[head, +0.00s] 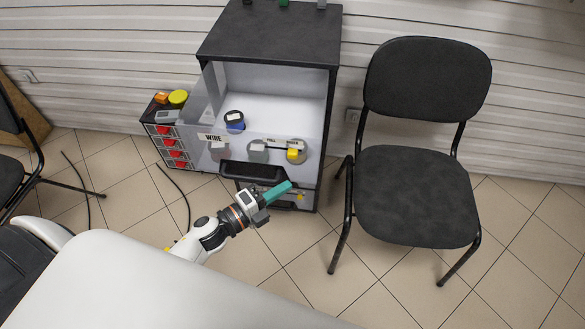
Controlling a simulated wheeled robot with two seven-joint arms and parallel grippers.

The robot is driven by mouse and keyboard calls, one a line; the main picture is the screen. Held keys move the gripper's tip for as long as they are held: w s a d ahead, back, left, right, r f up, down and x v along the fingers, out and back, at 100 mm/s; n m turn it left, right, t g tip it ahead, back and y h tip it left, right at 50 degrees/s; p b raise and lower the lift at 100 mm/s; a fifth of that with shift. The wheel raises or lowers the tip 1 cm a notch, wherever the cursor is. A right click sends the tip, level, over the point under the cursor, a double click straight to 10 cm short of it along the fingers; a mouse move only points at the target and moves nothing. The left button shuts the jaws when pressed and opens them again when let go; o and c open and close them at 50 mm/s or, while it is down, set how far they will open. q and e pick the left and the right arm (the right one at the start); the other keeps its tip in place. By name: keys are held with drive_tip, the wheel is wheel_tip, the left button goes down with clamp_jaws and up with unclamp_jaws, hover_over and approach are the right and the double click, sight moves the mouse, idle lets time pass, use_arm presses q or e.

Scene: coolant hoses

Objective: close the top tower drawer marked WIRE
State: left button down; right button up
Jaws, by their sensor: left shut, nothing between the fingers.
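The top tower drawer marked WIRE (212,137) stands pulled out of the dark tower cabinet (268,47). Its pale inside is open to view, and its front carries a black handle (252,173). A black and blue roll (235,121) and several other small round items show in or through the drawer. My left gripper (288,187), with teal fingers, is shut and empty. It is in front of the cabinet, just below and right of the handle in the picture; I cannot tell whether it touches the front. My right gripper is not in view.
A small organiser with red-fronted drawers (168,143) stands left of the tower. A black chair (415,195) stands to the right. Another chair (12,150) is at the left edge. Dark cables (186,195) lie on the tiled floor. Floor between tower and right chair is clear.

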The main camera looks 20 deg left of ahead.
sight(304, 163)
use_arm(q)
drive_tip(key=w, duration=0.5)
drive_tip(key=shift+w+d+p, duration=0.1)
drive_tip(key=shift+d+p, duration=0.2)
drive_tip(key=shift+w+a, duration=0.1)
drive_tip(key=shift+w, duration=0.25)
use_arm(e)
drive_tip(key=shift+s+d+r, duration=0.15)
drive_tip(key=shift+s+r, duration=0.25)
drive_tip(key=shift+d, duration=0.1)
use_arm(q)
drive_tip(key=shift+w, duration=0.1)
